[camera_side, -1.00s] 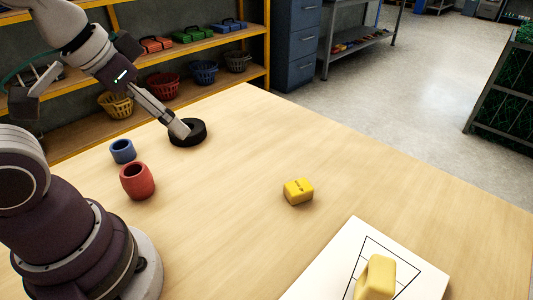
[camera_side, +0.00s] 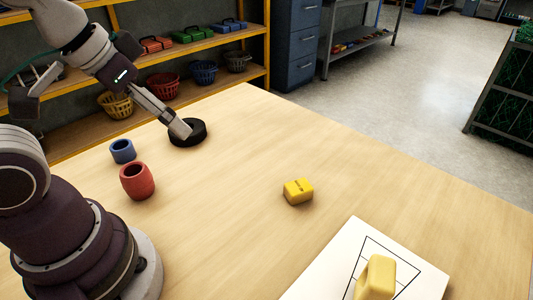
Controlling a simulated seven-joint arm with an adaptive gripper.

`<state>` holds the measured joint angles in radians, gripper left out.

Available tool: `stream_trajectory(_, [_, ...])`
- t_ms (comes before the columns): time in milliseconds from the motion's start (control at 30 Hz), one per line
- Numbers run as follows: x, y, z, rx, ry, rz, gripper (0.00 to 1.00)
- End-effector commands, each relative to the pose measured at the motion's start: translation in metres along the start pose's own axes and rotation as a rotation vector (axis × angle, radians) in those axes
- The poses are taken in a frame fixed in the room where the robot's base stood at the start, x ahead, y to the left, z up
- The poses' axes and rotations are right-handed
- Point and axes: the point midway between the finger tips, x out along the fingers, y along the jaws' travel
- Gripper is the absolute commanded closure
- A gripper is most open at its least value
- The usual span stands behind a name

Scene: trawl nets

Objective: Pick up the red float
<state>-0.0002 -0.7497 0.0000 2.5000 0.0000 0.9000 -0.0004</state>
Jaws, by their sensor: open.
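The red float (camera_side: 137,181) is a barrel-shaped piece with a hollow top. It stands upright on the wooden table (camera_side: 240,210) at the left, near the base of my arm. My gripper (camera_side: 180,130) is open and points down at the black ring (camera_side: 188,134) near the table's back edge. A fingertip overlaps the ring in this view; I cannot tell whether it touches. The gripper is behind and to the right of the red float, clear of it.
A small blue cylinder (camera_side: 122,151) stands just behind the red float. A yellow block (camera_side: 298,191) lies mid-table. A white board (camera_side: 330,262) with black lines bears a pale yellow piece (camera_side: 376,278) at the front right. The table between ring and yellow block is clear.

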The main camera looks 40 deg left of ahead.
Motion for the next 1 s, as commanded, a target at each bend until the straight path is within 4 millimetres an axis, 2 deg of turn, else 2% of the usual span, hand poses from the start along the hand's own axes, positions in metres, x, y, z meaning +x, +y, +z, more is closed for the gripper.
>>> stream_trajectory(67, [0.003,-0.005,-0.001,-0.053,-0.02,-0.013,0.06])
stream_trajectory(133, [0.012,-0.021,-0.001,-0.218,-0.081,-0.052,0.06])
stream_trajectory(233, [0.032,-0.061,0.007,-0.61,-0.199,-0.149,0.06])
stream_trajectory(300, [0.045,-0.09,0.02,-0.89,-0.274,-0.223,0.06])
stream_trajectory(400, [0.06,-0.123,0.044,-1.224,-0.353,-0.32,0.06])
stream_trajectory(500, [0.069,-0.142,0.064,-1.435,-0.4,-0.386,0.06])
stream_trajectory(633, [0.08,-0.149,0.079,-1.53,-0.425,-0.418,0.06])
stream_trajectory(1000, [0.133,-0.149,0.111,-1.528,-0.426,-0.417,0.06])
